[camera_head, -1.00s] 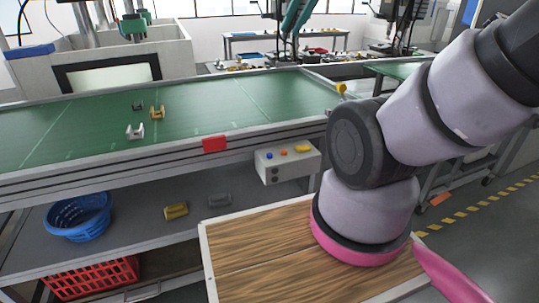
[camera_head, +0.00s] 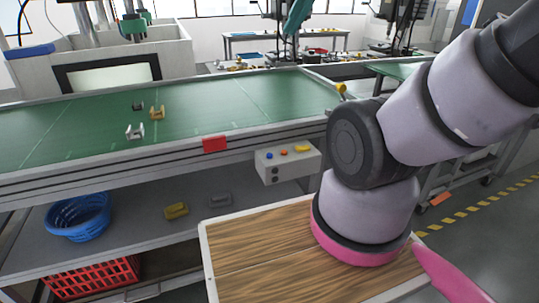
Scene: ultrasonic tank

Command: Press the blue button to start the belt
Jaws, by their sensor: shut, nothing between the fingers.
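The blue button (camera_head: 269,155) is a small round button on the top of a white control box (camera_head: 302,168). The box is fixed at the front side of the green conveyor belt (camera_head: 215,112). Nothing touches the button. My gripper is out of the picture. Only links of my arm show at the right, and the outer part of the arm leaves the frame at the upper right.
An orange button (camera_head: 284,153) and a yellow control (camera_head: 302,149) sit right beside the blue one. A red block (camera_head: 214,144) is on the belt's front rail. Small parts lie on the belt. A blue basket (camera_head: 78,217) stands on the shelf below.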

